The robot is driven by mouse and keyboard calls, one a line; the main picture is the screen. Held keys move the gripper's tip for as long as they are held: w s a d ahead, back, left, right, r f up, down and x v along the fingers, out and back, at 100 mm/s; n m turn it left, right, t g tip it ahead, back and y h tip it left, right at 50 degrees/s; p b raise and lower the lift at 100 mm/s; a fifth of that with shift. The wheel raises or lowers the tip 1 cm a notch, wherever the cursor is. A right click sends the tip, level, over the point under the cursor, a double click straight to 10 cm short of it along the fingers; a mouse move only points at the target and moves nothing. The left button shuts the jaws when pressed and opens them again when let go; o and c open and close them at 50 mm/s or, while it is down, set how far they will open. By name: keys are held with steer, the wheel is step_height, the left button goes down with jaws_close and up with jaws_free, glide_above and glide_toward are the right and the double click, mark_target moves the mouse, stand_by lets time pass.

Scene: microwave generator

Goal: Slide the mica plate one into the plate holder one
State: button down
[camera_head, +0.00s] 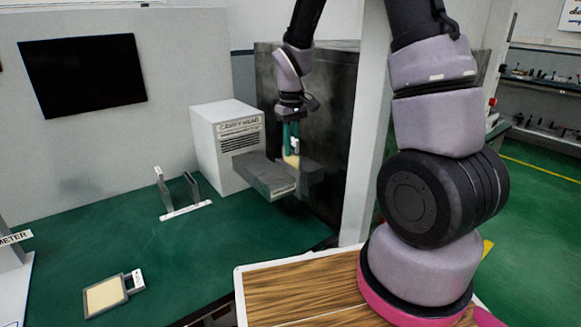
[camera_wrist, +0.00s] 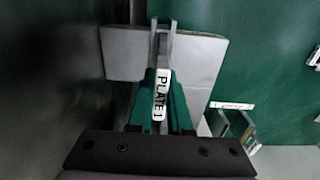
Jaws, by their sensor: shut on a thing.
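My gripper (camera_head: 291,138) has green fingers and is shut on mica plate one, a beige plate (camera_head: 291,160) with a white tag. In the wrist view, the tag (camera_wrist: 161,95) reads "PLATE 1" and sits between the green fingers. The plate hangs upright beside the grey block (camera_head: 268,178) that juts from the white cavity head. That block also shows in the wrist view (camera_wrist: 200,60), beneath the plate. No label clearly names plate holder one. I cannot tell whether the plate touches the block or is in a slot.
The white cavity head box (camera_head: 222,150) stands behind the block. A rack with two uprights (camera_head: 182,206) stands to its left on the green table (camera_head: 150,265). Another framed beige plate (camera_head: 106,295) lies at front left. A dark panel (camera_head: 335,110) rises close to my gripper's right.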

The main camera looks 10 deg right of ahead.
steer(key=shift+r, duration=1.8)
